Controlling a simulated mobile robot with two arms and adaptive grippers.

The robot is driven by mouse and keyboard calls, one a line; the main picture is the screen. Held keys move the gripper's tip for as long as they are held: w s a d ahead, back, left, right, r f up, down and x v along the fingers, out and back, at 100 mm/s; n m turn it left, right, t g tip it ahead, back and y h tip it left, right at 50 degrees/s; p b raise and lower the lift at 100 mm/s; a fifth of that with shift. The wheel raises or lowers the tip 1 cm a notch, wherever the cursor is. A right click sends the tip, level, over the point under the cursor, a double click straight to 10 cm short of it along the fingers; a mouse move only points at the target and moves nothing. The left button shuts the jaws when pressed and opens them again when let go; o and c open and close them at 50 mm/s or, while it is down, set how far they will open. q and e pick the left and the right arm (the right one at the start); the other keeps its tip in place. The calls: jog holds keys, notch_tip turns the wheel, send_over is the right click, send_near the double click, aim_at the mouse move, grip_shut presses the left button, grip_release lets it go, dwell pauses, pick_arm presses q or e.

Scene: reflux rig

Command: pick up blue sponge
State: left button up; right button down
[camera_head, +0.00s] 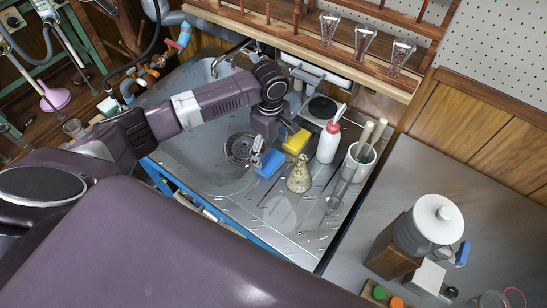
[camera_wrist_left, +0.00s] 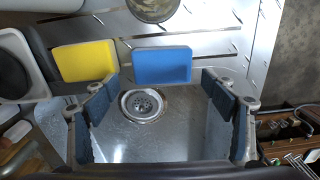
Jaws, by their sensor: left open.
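The blue sponge (camera_head: 270,163) lies on the metal draining board beside the sink drain, and it shows in the left wrist view (camera_wrist_left: 162,66) at the upper middle. My left gripper (camera_head: 262,146) is above the sink, close to the blue sponge. In the left wrist view its fingers (camera_wrist_left: 160,104) are wide apart and empty, with the sponge beyond them near the top. Whether a finger touches the sponge cannot be told. My right gripper is not in view.
A yellow sponge (camera_head: 296,141) is right next to the blue one. A flask (camera_head: 299,176), a white bottle with a red top (camera_head: 329,142) and a jar of pestles (camera_head: 359,160) stand to the right. The sink drain (camera_head: 239,149) is left of the sponge.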

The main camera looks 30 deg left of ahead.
aim_at(270, 160)
pick_arm(q)
jog(key=f, duration=0.3)
jog(key=shift+s+p, duration=0.3)
jog(key=shift+s, duration=0.05)
notch_tip(270, 160, down, 2)
jog(key=shift+w+f, duration=0.15)
jog(key=shift+f, duration=0.35)
jog(key=c, duration=0.6)
jog(key=shift+c, duration=0.6)
notch_tip(270, 160, up, 20)
jog(key=shift+b, duration=0.35)
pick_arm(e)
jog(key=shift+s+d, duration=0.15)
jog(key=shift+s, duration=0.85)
